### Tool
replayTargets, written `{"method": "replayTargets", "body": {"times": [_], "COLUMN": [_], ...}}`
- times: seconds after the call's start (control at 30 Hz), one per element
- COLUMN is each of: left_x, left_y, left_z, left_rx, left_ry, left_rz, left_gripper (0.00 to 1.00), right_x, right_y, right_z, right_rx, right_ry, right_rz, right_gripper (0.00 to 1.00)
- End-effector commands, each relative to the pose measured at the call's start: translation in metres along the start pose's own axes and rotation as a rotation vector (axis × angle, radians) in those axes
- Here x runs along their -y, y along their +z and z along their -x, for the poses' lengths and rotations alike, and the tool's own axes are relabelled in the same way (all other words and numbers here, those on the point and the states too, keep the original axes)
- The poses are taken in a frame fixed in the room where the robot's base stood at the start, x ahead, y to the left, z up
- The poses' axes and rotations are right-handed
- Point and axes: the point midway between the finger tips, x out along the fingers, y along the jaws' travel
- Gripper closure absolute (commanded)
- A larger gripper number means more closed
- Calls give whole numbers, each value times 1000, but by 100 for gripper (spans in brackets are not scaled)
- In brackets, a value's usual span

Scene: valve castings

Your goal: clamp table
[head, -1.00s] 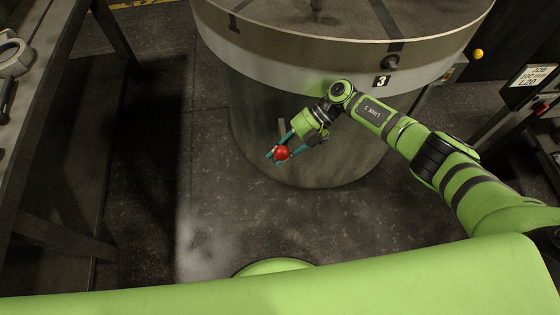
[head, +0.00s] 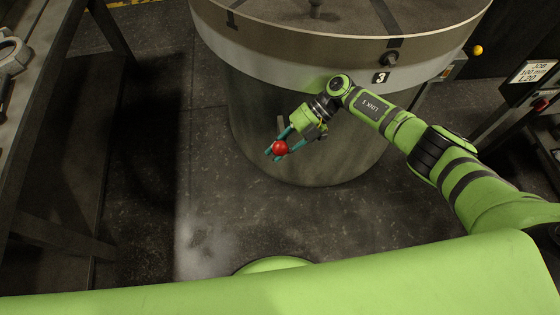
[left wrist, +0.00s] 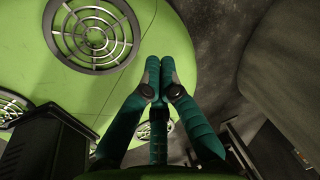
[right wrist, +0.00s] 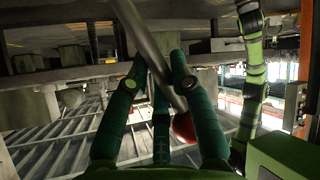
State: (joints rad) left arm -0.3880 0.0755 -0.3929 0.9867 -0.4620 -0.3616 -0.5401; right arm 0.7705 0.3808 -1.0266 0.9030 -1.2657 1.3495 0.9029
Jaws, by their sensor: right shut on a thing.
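My right gripper (head: 275,150) is low in front of the round table (head: 330,55), a large drum marked 3. Its fingers are shut on a grey lever (right wrist: 150,50) with a red ball knob (head: 279,148). In the right wrist view the lever passes between the fingers, and its knob (right wrist: 183,127) shows near the right finger. Where the lever joins the table is not clear. My left gripper (left wrist: 160,65) shows only in its wrist view; its fingertips are together with nothing seen between them.
A dark workbench (head: 60,60) with metal parts on it stands at the left. A job sign (head: 535,72) and a red button (head: 541,104) are at the right. A yellow knob (head: 478,50) is beyond the table. The floor between bench and table is clear.

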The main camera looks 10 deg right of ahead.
Motion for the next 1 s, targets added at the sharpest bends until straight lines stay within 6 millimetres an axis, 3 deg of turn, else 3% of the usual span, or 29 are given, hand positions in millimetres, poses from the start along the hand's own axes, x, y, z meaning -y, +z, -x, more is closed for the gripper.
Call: {"method": "replayTargets", "body": {"times": [0.03, 0.2, 0.3, 0.43, 0.6, 0.7, 0.83, 1.0], "left_x": [14, 61, 90, 124, 153, 162, 171, 190], "left_y": [-26, -105, -150, -195, -225, -231, -236, -244], "left_z": [11, 64, 110, 178, 249, 273, 281, 267], "left_rx": [-22, 3, 88, 264, 504, 594, 643, 646], "left_ry": [-56, -301, -473, -675, -833, -872, -890, -891], "left_rz": [-214, -899, -1238, -1561, -1782, -1836, -1862, -1863], "left_gripper": [100, 100, 100, 100, 100, 100, 100, 100], "right_x": [0, 0, 0, 0, 0, 0, 0, 0], "right_y": [-1, 0, 0, 0, 0, 0, 0, 0], "right_z": [-1, -1, -1, -1, -1, -1, -1, -1], "right_rx": [-2, -2, -2, -2, -2, -2, -2, -2], "right_ry": [-1, -1, -1, -1, -1, -1, -2, -2], "right_rz": [-1, -1, -1, -1, -1, -1, -1, -1], "right_gripper": [100, 100, 100, 100, 100, 100, 100, 100]}}
